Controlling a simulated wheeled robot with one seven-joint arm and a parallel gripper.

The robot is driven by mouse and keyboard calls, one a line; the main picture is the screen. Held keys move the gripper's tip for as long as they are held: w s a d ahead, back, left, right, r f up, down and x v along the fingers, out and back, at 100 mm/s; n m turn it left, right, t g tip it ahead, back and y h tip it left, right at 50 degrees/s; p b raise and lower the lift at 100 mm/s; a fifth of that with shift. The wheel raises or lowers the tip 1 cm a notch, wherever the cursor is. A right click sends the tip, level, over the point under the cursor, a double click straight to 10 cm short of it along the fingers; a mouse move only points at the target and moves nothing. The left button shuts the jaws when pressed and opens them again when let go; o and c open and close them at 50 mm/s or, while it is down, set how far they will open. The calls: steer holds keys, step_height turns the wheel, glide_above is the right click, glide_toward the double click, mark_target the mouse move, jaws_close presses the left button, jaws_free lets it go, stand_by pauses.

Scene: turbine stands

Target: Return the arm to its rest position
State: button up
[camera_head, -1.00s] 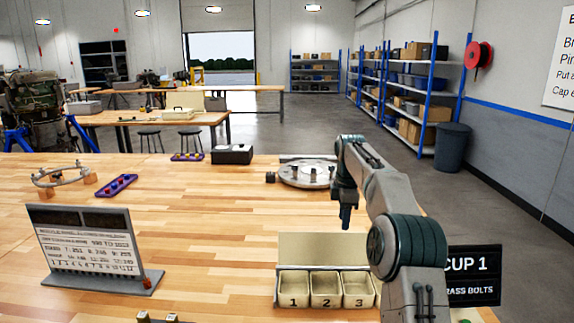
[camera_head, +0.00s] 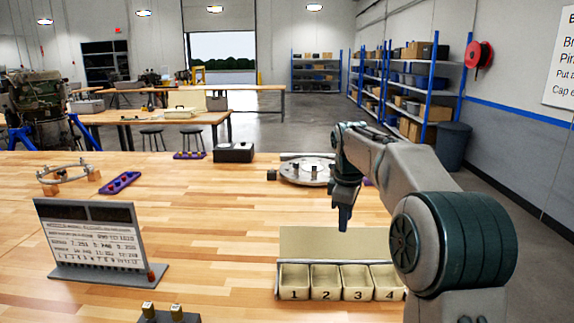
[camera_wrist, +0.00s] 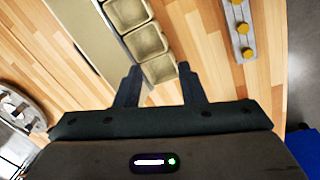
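My arm (camera_head: 405,170) reaches over the right side of the wooden workbench, bent at a large dark joint near the right edge. My gripper (camera_head: 344,222) hangs pointing down above the bench, behind the numbered cup tray (camera_head: 310,240). In the wrist view my gripper (camera_wrist: 158,70) has its two fingers apart. Nothing is held between them. A cup of the tray (camera_wrist: 162,68) shows beyond and between the fingertips, apart from them.
The tray has cups numbered 1 to 4. A round metal disc (camera_head: 305,171) sits behind the gripper. A printed board (camera_head: 95,240) stands at left. A grey strip with brass-coloured bolts (camera_wrist: 240,30) lies beside the cups. The bench's middle is largely clear.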

steer(key=s+m+t, duration=0.1)
steer(key=s+m, duration=0.6)
steer(key=s, duration=1.1)
steer(key=s+f+m+t+b, duration=0.1)
steer(key=s+f+m, duration=0.5)
steer(key=s, duration=0.9)
step_height(320, 180, down, 3)
steer(key=shift+d+y, duration=0.3)
steer(key=shift+s+d, duration=0.1)
